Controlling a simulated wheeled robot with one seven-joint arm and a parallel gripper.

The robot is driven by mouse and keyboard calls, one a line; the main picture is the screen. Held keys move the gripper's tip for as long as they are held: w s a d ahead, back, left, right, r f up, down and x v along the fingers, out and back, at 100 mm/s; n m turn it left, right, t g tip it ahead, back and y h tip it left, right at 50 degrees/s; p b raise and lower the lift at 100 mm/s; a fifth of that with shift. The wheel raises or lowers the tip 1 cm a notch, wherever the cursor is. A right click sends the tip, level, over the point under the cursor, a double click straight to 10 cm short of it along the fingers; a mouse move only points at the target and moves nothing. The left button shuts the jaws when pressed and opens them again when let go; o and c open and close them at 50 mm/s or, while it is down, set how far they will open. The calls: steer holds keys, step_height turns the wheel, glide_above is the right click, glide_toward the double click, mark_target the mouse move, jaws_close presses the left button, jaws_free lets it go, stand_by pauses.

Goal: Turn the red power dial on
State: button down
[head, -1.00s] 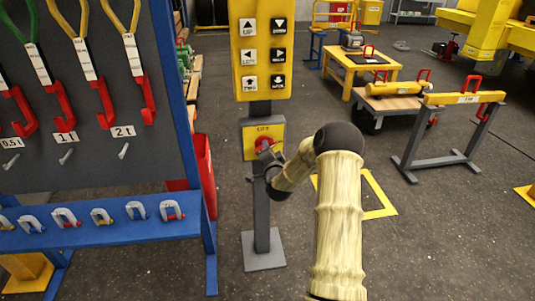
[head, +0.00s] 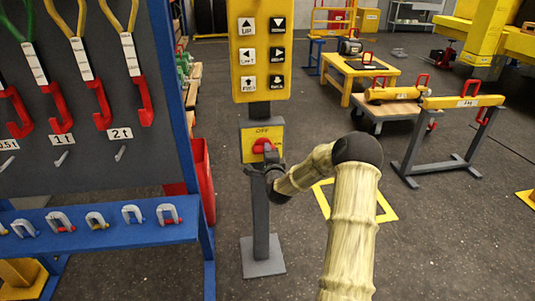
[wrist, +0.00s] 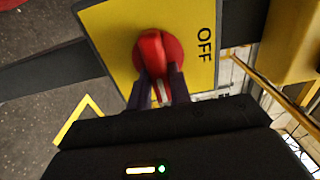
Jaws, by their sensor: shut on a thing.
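The red power dial (wrist: 152,52) sits on a yellow plate (wrist: 112,28) with the word OFF beside it in the wrist view. The dial also shows in the head view (head: 259,147), partly hidden by my gripper. My gripper (wrist: 160,88) is shut on the dial's raised red handle, one dark finger on each side of it. In the head view my gripper (head: 268,158) reaches the plate from the front right. The rest of the plate's lettering is hidden or too small to read.
A yellow button panel (head: 262,50) stands just above the dial on the same grey post (head: 261,220). A blue rack (head: 100,236) with hooks and shackles is close on the left.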

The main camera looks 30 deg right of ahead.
steer(key=shift+f, duration=0.1)
steer(key=c, duration=1.3)
jaws_free()
steer(key=shift+s, duration=0.15)
steer(key=v, duration=1.7)
steer(key=shift+s, duration=0.1)
